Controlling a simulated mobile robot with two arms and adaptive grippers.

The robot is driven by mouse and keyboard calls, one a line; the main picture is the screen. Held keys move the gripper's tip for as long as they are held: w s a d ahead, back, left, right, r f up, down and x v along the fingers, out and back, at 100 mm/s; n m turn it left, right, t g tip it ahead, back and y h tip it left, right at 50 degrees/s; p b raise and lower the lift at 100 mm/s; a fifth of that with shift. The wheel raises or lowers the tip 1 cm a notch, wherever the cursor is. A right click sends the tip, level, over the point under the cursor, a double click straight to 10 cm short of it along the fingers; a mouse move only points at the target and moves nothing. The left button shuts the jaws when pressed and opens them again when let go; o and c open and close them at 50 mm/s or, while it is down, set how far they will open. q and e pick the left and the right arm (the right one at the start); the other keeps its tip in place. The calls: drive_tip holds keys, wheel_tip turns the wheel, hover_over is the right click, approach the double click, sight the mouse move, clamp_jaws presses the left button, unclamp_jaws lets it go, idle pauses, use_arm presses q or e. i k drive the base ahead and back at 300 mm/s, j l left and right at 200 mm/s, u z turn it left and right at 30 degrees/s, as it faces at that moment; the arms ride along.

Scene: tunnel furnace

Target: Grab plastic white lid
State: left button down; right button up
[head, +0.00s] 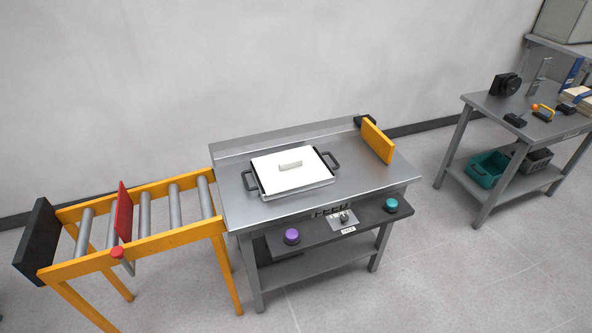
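A white lid (278,176) with a small raised white grip (290,166) on top lies on a shallow grey metal tray (296,190). The tray has dark handles at its left and right ends and stands on the grey metal table (351,172) in the middle of the head view. The lid covers most of the tray, so what is under it is hidden. Neither of my grippers shows in the head view.
A yellow-framed roller conveyor (150,242) with a red plate (124,212) adjoins the table's left side. A yellow upright plate (377,141) stands at the table's right end. The front shelf carries purple (292,236) and teal (391,204) buttons. A tool-laden workbench (485,104) stands right. Floor between is clear.

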sight(290, 169)
drive_tip(key=i+l+z, duration=0.2)
drive_tip(key=i+l, duration=0.2)
drive_tip(key=l, duration=0.2)
drive_tip(key=i+l+z, duration=0.15)
drive_tip(key=i+l, duration=0.3)
drive_tip(key=l, duration=0.1)
